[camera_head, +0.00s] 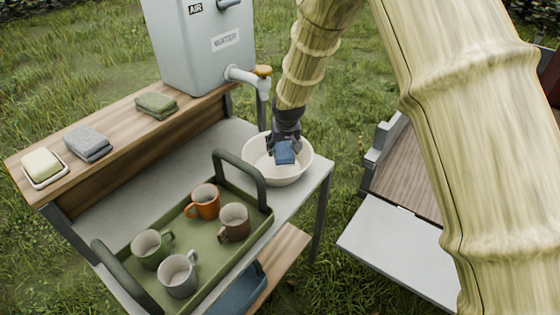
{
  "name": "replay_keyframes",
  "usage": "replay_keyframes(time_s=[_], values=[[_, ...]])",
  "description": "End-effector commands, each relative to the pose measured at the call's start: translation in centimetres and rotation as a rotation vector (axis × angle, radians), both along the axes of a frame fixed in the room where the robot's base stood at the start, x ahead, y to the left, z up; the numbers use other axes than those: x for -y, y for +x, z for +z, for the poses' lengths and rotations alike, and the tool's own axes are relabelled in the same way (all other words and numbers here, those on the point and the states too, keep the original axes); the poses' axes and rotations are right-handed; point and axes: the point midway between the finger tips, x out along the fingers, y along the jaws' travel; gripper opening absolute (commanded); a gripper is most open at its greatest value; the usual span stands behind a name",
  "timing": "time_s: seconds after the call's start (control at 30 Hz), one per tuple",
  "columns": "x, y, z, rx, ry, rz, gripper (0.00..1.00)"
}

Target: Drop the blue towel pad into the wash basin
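The blue towel pad (285,153) shows at the tips of my gripper (284,143), over the cream wash basin (297,176). My gripper points down and appears shut on the pad; its fingers are small and partly hidden by the pad. I cannot tell whether the pad touches the basin's inside. The basin stands at the right end of the grey washstand top, below the tap (247,77). The back of the basin is partly hidden by my gripper.
A green tray (210,257) with tall handles holds several mugs beside the basin. A grey water tank (200,45) stands behind. The wooden shelf holds a green cloth (156,104), a grey cloth (88,145) and a soap dish (44,167). A blue bin (238,291) sits below.

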Motion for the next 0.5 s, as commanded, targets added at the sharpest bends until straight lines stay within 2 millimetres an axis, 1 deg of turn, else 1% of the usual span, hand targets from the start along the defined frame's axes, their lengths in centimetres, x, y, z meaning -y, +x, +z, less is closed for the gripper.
replay_keyframes(time_s=[0.03,0.07,0.37,0.5], values=[[0.0,0.0,0.01,0.0,0.0,0.0,0.8],[0.0,0.0,0.01,0.0,0.0,0.0,0.85],[0.0,-0.02,-0.01,0.0,0.0,0.0,0.85],[0.03,-0.11,0.35,0.001,0.0,0.0,0.85]])
